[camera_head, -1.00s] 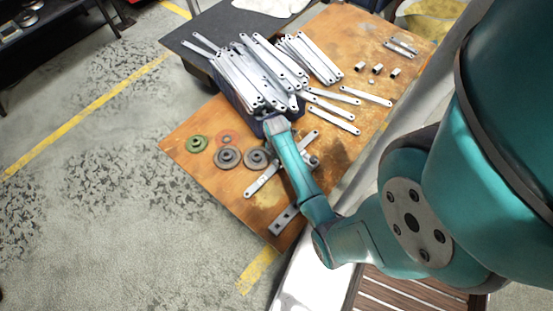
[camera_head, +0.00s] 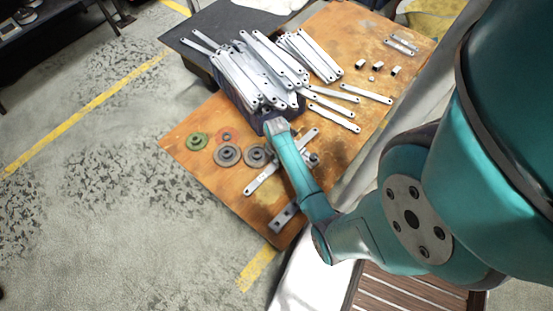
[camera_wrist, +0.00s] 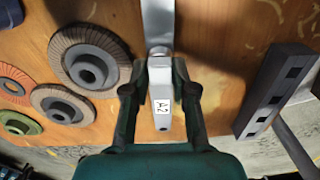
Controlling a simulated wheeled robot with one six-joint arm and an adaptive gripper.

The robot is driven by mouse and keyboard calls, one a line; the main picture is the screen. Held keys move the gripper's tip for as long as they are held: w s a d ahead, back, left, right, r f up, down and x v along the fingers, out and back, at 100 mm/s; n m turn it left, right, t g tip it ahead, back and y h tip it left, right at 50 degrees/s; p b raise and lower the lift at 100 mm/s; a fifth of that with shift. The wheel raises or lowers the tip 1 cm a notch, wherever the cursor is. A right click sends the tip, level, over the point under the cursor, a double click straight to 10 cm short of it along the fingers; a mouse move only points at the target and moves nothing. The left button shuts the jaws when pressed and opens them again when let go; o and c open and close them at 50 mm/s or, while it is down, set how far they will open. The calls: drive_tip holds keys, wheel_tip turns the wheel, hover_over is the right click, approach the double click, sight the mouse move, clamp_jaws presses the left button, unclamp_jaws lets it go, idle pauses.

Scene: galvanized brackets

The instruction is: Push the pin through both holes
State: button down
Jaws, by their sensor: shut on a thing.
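A silver bracket strip (camera_wrist: 164,118) marked A2, with a small hole near its end, lies on the wooden bench below my gripper. It also shows running slantwise under my arm in the head view (camera_head: 262,181). Its upper stretch continues to the top of the wrist view; I cannot tell whether this is a second overlapping bracket. My gripper (camera_wrist: 158,62) is over the strip with its dark fingers either side. It is shut on what looks like the pin (camera_wrist: 158,50), a small round grey top between the fingertips. The holes under the pin are hidden, so its depth cannot be told.
Grey discs (camera_wrist: 90,60) and a green one (camera_head: 196,142) lie left of the strip. A dark bar with square holes (camera_wrist: 275,88) lies right. A bin (camera_head: 232,99) of brackets stands behind, with loose brackets and small cylinders (camera_head: 361,64) farther right.

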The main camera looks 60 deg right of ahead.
idle(0.3)
drive_tip(key=c, duration=0.8)
unclamp_jaws()
drive_tip(key=shift+c, duration=0.2)
wheel_tip(320, 180, up, 12)
